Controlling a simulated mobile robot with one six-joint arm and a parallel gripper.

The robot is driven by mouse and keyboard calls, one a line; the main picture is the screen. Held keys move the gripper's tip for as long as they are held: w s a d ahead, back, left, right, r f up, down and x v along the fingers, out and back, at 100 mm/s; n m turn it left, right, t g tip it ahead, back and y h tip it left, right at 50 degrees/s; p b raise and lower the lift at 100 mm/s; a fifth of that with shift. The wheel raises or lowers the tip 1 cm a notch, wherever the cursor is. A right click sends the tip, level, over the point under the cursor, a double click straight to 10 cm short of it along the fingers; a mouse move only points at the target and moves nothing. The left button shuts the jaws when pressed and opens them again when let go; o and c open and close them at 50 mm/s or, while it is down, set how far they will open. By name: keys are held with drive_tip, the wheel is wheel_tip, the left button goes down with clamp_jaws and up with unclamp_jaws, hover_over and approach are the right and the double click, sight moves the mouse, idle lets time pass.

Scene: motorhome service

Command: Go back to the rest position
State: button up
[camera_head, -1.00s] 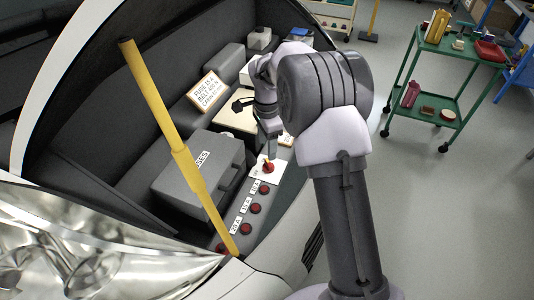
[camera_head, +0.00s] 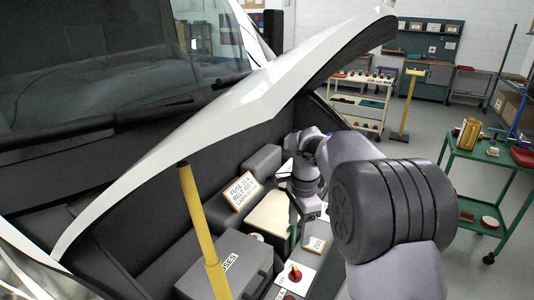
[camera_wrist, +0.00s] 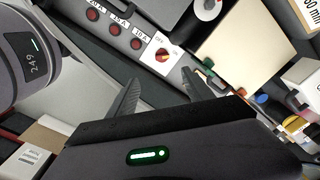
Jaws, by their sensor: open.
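My gripper (camera_wrist: 160,92) is open and empty, its two dark fingers spread apart in the wrist view. It hangs above the engine bay, apart from the red rotary switch (camera_wrist: 162,55) on its white plate. That switch also shows in the head view (camera_head: 294,275). In the head view my arm is bent over the bay's right edge, and the fingertips are hard to make out there.
A grey fuse case (camera_head: 228,270) and a lettered sign (camera_head: 243,191) lie inside. A green cart (camera_head: 490,157) stands at the right; floor between is open.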

drive_tip(key=s+a+r+n+t+b, duration=0.15)
drive_tip(key=s+r+n, duration=0.25)
drive_tip(key=s+r, duration=0.55)
drive_tip(key=s+f+n+t+y+b, duration=0.1)
drive_tip(key=s+f+n+t, duration=0.1)
drive_tip(key=s, duration=0.8)
drive_tip(key=s+a+f+n+t+b, duration=0.1)
drive_tip(key=s+f+n+t+b, duration=0.1)
drive_tip(key=s, duration=0.9)
drive_tip(key=f+n, duration=0.1)
drive_tip(key=n, duration=0.1)
drive_tip(key=shift+s+a+n+y, duration=0.2)
drive_tip(key=shift+s+n+y, duration=0.1)
drive_tip(key=shift+y, duration=0.1)
